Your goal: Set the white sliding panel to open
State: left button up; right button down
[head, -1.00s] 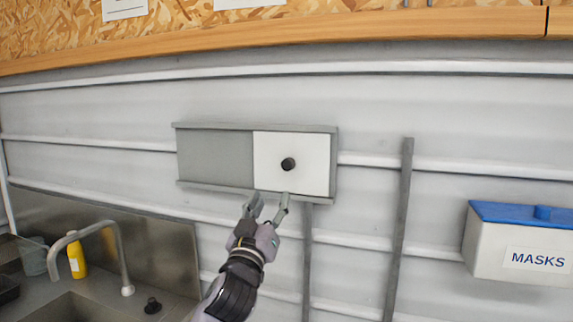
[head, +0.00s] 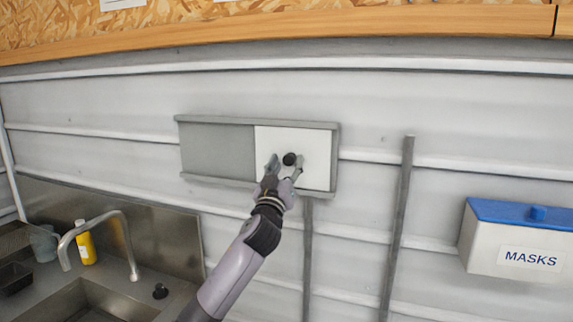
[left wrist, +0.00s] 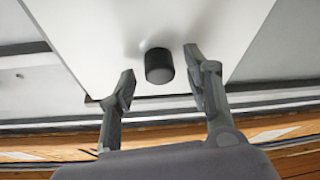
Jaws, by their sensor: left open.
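The white sliding panel (head: 317,143) sits in the right part of a grey framed track (head: 217,150) on the wall. The left part of the track is grey. A round black knob (head: 289,159) sticks out of the panel. My left gripper (head: 285,163) is open in front of the panel, its fingertips on either side of the knob. In the left wrist view the knob (left wrist: 159,66) lies between the two open fingers (left wrist: 158,66), apart from both. The white panel (left wrist: 120,30) fills the upper middle there. My right gripper is not in view.
A sink (head: 100,300) with a curved tap (head: 122,230) and a yellow bottle (head: 86,246) stand at lower left. A blue-lidded MASKS box (head: 520,245) is on the wall at right. A wooden ledge (head: 300,35) runs above.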

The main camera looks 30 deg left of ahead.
pick_arm(q)
jog(key=shift+c, duration=0.3)
grip_shut()
dwell(0.6)
